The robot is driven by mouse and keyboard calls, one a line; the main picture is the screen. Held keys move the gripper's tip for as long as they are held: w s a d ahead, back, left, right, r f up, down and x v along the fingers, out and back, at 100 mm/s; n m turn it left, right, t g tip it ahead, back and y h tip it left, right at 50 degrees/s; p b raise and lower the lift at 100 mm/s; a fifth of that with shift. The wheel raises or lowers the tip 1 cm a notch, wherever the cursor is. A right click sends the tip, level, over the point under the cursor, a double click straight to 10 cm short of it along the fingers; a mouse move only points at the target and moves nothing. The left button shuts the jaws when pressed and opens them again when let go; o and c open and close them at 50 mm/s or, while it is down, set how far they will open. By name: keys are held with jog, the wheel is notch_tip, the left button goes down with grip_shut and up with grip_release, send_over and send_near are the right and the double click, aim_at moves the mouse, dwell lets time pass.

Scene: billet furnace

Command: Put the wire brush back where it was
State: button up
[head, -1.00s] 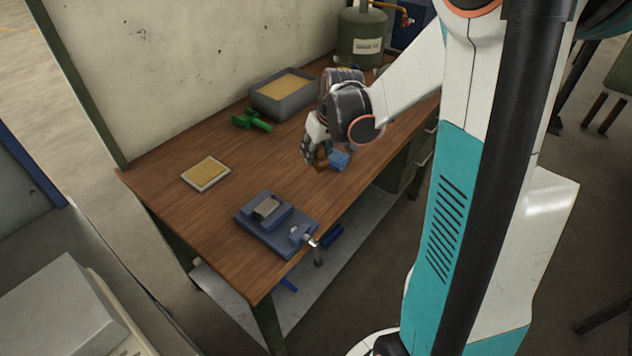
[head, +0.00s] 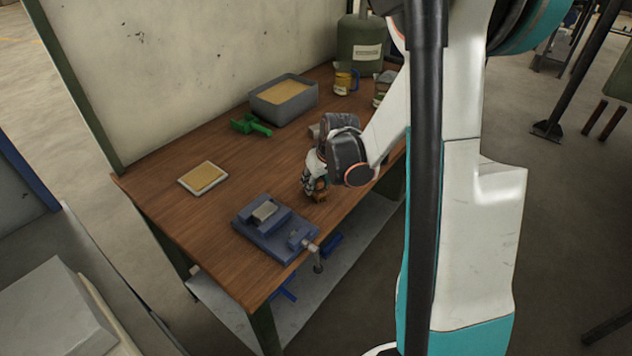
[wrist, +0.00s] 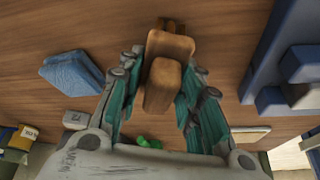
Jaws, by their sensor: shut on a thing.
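The wire brush shows as a brown wooden block (wrist: 168,80) between the teal-padded fingers of my gripper (wrist: 165,88) in the wrist view. The fingers are shut on it from both sides. In the head view my gripper (head: 314,184) points down over the workbench (head: 222,222), to the right of and behind the blue vise (head: 272,236). The brush's brown end (head: 320,198) shows just below the fingers, at or close to the benchtop; I cannot tell whether it touches.
A folded blue cloth (wrist: 72,73) lies left of the gripper in the wrist view. A grey tray of sand (head: 285,97), a green object (head: 250,125), a shallow yellow-filled tray (head: 203,178) and a mug-like container (head: 345,80) stand on the bench. Wood between gripper and shallow tray is clear.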

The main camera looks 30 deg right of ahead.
jog(key=shift+f, duration=0.1)
jog(key=o, duration=0.7)
jog(key=shift+f, duration=0.1)
jog(key=o, duration=0.4)
jog(key=p+v, duration=0.4)
jog(key=v, duration=0.8)
jog(key=shift+r, duration=0.25)
